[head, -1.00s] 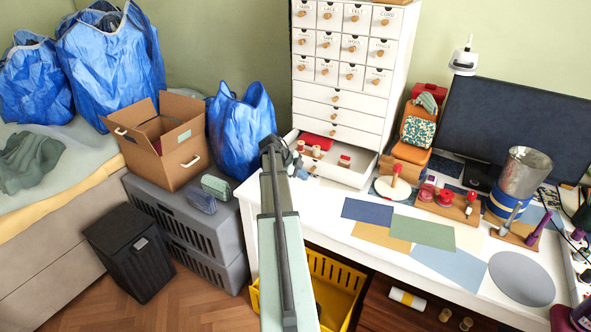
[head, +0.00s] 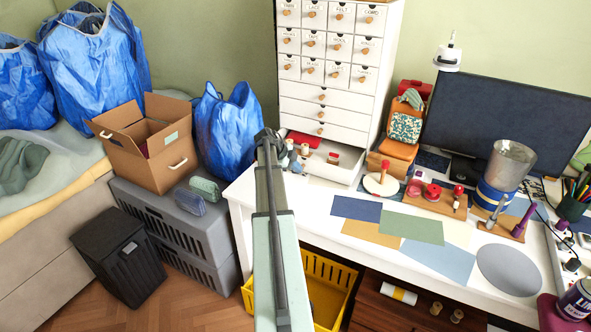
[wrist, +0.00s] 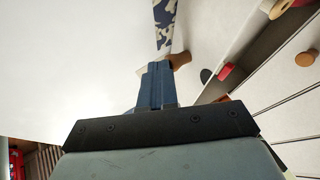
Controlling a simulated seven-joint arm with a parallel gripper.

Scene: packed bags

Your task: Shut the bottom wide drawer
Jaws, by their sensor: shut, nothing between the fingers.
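The bottom wide drawer (head: 339,170) of the white cabinet (head: 375,72) stands pulled out over the white desk in the head view. Inside it lie a red item and several spools. My gripper (wrist: 157,68) is shut and empty in the wrist view, its dark blue fingers together. A wooden knob (wrist: 181,59) is close to the fingertips, in front of a white panel that looks like the drawer's front; I cannot tell whether they touch.
A round stand with a red-topped peg (head: 381,182) is just right of the drawer. Fabric sheets (head: 408,226) lie on the desk. A blue bag (head: 225,128) stands left of the cabinet. A monitor (head: 500,120) stands at the right.

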